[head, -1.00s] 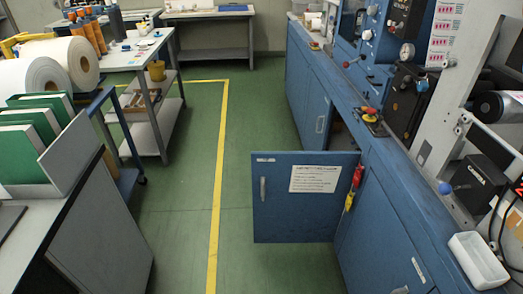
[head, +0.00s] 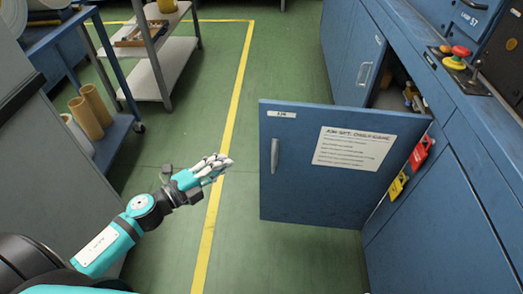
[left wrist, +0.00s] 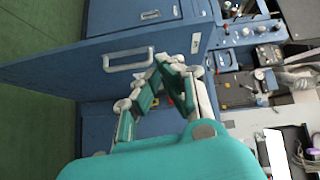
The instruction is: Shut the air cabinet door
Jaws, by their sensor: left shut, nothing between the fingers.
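The air cabinet door (head: 300,190) is a blue panel with a printed sheet and a grey handle (head: 275,155) near its free left edge. It stands wide open, sticking out from the cabinet front into the aisle. Behind it the cabinet opening (head: 395,98) shows some contents, partly hidden by the door. My left gripper (head: 227,163) is left of the door's free edge, apart from it, over the floor. It is shut and empty; its fingertips meet in the left wrist view (left wrist: 165,62). My right gripper is not in view.
A long blue cabinet row with a worktop (head: 470,95) runs along the right. Red and yellow tags (head: 408,170) hang by the door's hinge side. A trolley (head: 158,75) and grey cabinet stand at left. The green floor with a yellow line (head: 222,150) is clear between.

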